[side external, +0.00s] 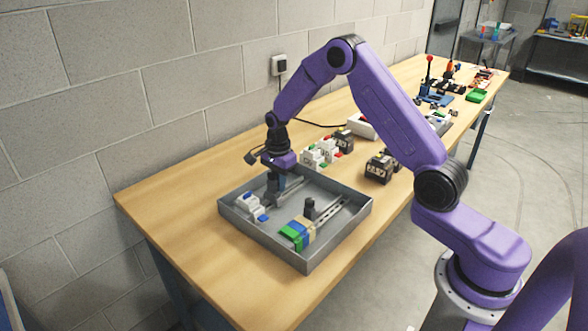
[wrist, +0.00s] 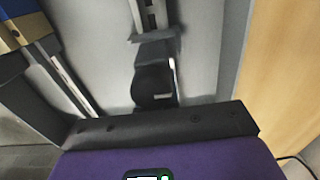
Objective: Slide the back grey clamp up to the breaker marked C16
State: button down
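The grey tray (side external: 232,222) holds two rails. On the back rail (side external: 292,189), a white breaker (side external: 250,207) with a blue part stands at the left end; its marking is too small to read. The back grey clamp (side external: 271,195) is to its right on that rail, with a gap between them. My gripper (side external: 275,178) points down at this clamp. In the wrist view a dark block lies at the centre in front of the rail (wrist: 150,14); I cannot separate fingers from clamp there. A dark clamp (side external: 310,208) stands on the front rail (side external: 330,213).
Green, blue and beige blocks (side external: 298,232) sit at the near end of the front rail. Behind the tray stand white breakers (side external: 320,154) and a dark block (side external: 379,168). The tray walls surround the rails. The table's left end is clear.

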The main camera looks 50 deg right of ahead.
aim_at(267, 190)
jog(key=shift+a, duration=3.05)
jog(key=shift+d, duration=0.2)
jog(key=shift+d, duration=0.45)
jog(key=shift+r, duration=0.1)
notch_tip(267, 190, up, 10)
